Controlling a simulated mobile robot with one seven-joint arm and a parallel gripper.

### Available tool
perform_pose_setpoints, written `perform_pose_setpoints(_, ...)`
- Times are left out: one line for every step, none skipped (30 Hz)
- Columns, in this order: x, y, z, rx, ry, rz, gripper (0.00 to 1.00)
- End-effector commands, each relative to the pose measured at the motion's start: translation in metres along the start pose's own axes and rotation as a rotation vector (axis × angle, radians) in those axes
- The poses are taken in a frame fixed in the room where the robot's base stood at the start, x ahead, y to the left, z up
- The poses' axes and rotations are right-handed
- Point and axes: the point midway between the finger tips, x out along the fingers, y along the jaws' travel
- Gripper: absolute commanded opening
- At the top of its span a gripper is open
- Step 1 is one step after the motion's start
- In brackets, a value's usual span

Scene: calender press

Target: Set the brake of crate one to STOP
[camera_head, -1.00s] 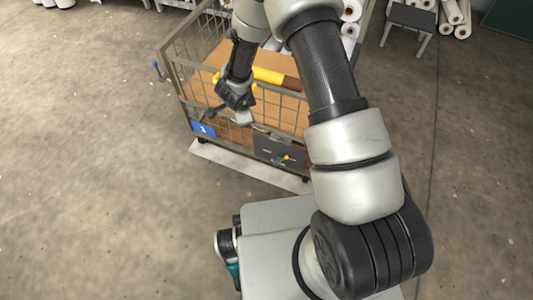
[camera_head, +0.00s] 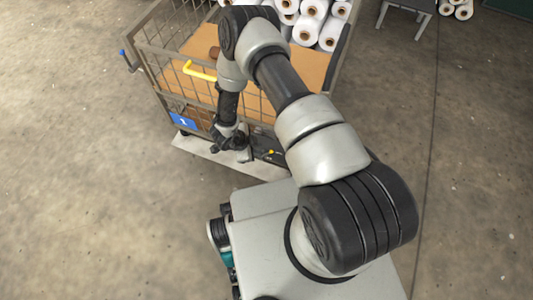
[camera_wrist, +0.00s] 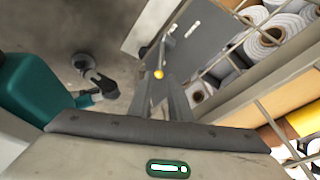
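Crate one is a wire-mesh cart (camera_head: 160,65) with a blue plate (camera_head: 182,120) marked 1 on its near side. A dark brake panel (camera_head: 268,150) sits low on that side, right of the plate, partly behind my arm. Its lever has a yellow knob (camera_head: 271,152). In the wrist view the panel (camera_wrist: 190,45) carries white markings too small to read, and the yellow knob (camera_wrist: 158,74) shows near my fingertips. My gripper (camera_head: 236,148) is low in front of the crate. In the wrist view its fingers (camera_wrist: 160,84) stand apart; contact with the knob cannot be told.
White rolls (camera_head: 305,25) lie in or behind the crate. A yellow handle (camera_head: 200,70) and a blue-tipped lever (camera_head: 124,54) are on the crate's left part. A grey stool (camera_head: 405,8) stands behind right. Bare floor lies left and right.

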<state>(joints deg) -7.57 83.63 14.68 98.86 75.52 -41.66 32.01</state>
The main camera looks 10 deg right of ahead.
Motion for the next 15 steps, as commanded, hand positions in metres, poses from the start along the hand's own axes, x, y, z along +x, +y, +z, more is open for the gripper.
perform_pose_setpoints(0.015, 0.002, 0.001, 0.002, 0.001, 0.002, 0.18)
perform_pose_setpoints(0.022, 0.002, 0.001, 0.003, 0.001, 0.002, 0.18)
perform_pose_setpoints(0.031, 0.002, 0.001, 0.003, 0.000, 0.003, 0.18)
perform_pose_setpoints(0.038, 0.002, 0.002, 0.003, -0.001, 0.002, 0.18)
perform_pose_setpoints(0.044, 0.002, 0.002, 0.003, -0.001, 0.002, 0.18)
perform_pose_setpoints(0.053, 0.002, 0.001, 0.002, -0.001, 0.002, 0.18)
perform_pose_setpoints(0.059, 0.002, 0.001, 0.002, 0.000, 0.002, 0.18)
perform_pose_setpoints(0.065, 0.002, 0.001, 0.002, 0.000, 0.002, 0.18)
perform_pose_setpoints(0.073, 0.001, 0.001, 0.003, 0.000, 0.001, 0.18)
perform_pose_setpoints(0.078, 0.001, 0.001, 0.002, 0.000, 0.001, 0.18)
perform_pose_setpoints(0.083, 0.001, 0.001, 0.002, 0.000, 0.001, 0.18)
perform_pose_setpoints(0.088, 0.001, 0.001, 0.002, -0.001, 0.000, 0.18)
perform_pose_setpoints(0.092, 0.001, 0.001, 0.002, -0.001, 0.001, 0.18)
perform_pose_setpoints(0.096, 0.001, 0.001, 0.001, -0.001, 0.001, 0.18)
perform_pose_setpoints(0.100, 0.001, 0.001, 0.001, -0.002, 0.001, 0.18)
